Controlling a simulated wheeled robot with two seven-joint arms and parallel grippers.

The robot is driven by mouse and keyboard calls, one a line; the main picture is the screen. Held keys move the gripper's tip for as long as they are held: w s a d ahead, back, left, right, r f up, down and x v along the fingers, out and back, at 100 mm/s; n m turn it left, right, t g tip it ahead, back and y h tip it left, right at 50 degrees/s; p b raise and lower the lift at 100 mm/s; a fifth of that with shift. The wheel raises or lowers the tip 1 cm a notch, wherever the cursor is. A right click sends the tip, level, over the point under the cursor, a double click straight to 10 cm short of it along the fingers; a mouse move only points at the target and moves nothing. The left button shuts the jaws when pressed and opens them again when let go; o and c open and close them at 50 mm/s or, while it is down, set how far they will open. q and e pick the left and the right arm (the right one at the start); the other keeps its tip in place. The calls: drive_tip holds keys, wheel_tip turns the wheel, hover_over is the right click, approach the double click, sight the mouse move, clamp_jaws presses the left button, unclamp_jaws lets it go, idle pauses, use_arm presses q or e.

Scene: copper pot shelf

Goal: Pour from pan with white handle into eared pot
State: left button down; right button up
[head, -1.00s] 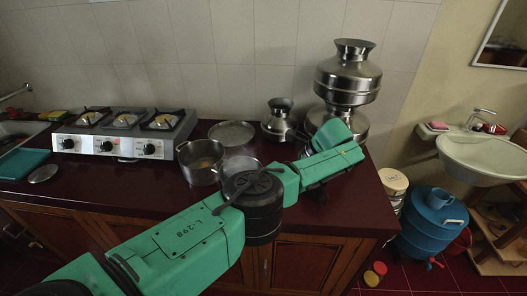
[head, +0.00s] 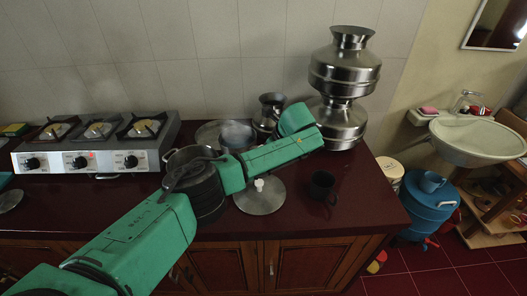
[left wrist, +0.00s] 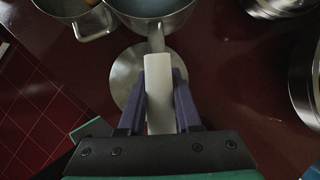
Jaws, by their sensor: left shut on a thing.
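My left gripper (left wrist: 160,105) is shut on the white handle (left wrist: 160,92) of a grey metal pan (left wrist: 150,12). In the head view the pan (head: 237,134) shows just behind my forearm; the gripper itself is hidden there. The pan looks about level, and I cannot tell its height above the counter. The eared pot (left wrist: 68,8) is beside the pan, to its left, with an ear at its near side. In the head view the pot (head: 178,156) is partly hidden by my arm, and its contents are not visible. My right gripper is in neither view.
A round lid (head: 262,198) lies on the dark red counter (head: 350,215), with a black mug (head: 322,186) to its right. A plate (head: 206,132) lies behind the pan. Stacked steel vessels (head: 343,75) and a small one (head: 270,108) stand behind. A stove (head: 95,142) is at left.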

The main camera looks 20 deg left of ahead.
use_arm(q)
drive_tip(key=shift+s+a+r+p, duration=0.1)
drive_tip(key=shift+a+r+p, duration=0.05)
drive_tip(key=shift+r+p, duration=0.4)
drive_tip(key=shift+s+a+r+p, duration=0.1)
drive_tip(key=shift+a+r+p, duration=0.05)
drive_tip(key=shift+r+p, duration=0.35)
drive_tip(key=s+a+r+n+t+h+p, duration=0.1)
drive_tip(key=s+a+r+t+h+p, duration=0.1)
drive_tip(key=a, duration=0.5)
drive_tip(key=shift+s+r+t+h, duration=0.3)
drive_tip(key=shift+s+r+h, duration=0.4)
drive_tip(key=shift+s, duration=0.15)
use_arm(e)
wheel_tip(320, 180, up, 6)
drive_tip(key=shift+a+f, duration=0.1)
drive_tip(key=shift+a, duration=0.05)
use_arm(q)
drive_tip(key=shift+d+f, duration=0.1)
